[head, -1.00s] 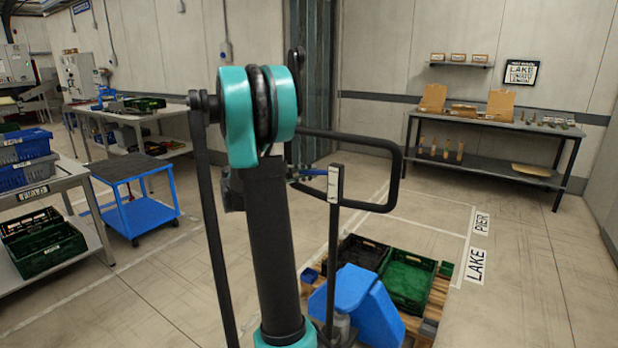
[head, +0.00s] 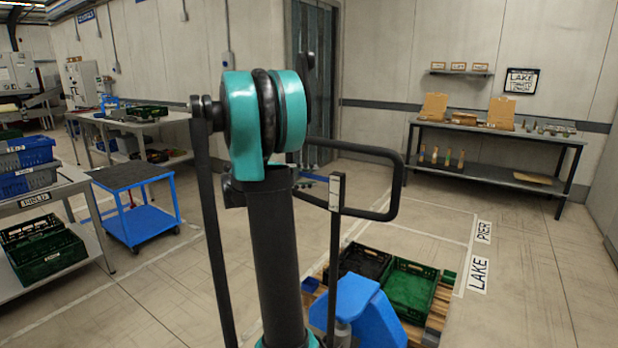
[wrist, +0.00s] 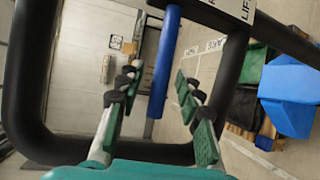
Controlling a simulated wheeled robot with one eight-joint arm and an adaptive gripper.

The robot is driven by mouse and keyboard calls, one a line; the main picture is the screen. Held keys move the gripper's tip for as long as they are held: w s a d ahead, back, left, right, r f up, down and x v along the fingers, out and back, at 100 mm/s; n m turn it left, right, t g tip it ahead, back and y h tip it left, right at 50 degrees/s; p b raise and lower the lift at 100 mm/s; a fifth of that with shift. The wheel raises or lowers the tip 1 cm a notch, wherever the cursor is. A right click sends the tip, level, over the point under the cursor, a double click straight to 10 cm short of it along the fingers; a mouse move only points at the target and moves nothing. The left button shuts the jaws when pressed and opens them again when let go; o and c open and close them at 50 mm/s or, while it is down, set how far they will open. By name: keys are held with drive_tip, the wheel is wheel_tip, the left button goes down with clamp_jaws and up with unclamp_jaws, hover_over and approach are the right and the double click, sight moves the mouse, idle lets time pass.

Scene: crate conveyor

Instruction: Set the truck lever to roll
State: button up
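The truck's blue lever (wrist: 162,70) is a rod running down the middle of the wrist view, from beside the label plate (wrist: 240,10), which reads LIFT; a second word there is cut off. My gripper (wrist: 160,88) is open, with one finger on each side of the lever in the picture. I see no finger touching it, and its depth between them is hard to judge. In the head view the truck has a black handle loop (head: 398,185), a post (head: 334,240) and a blue body (head: 362,305). My arm hides the gripper there.
The truck stands at a wooden pallet (head: 436,318) with a black crate (head: 360,262) and a green crate (head: 410,290). A blue trolley (head: 140,225) stands at left. A workbench (head: 485,135) stands at the back wall. Open floor lies right of the pallet.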

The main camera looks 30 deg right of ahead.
drive_tip(key=w+a+r, duration=0.1)
drive_tip(key=a+r, duration=0.1)
drive_tip(key=a, duration=0.9)
drive_tip(key=shift+w+a, duration=0.2)
drive_tip(key=shift+a, duration=0.2)
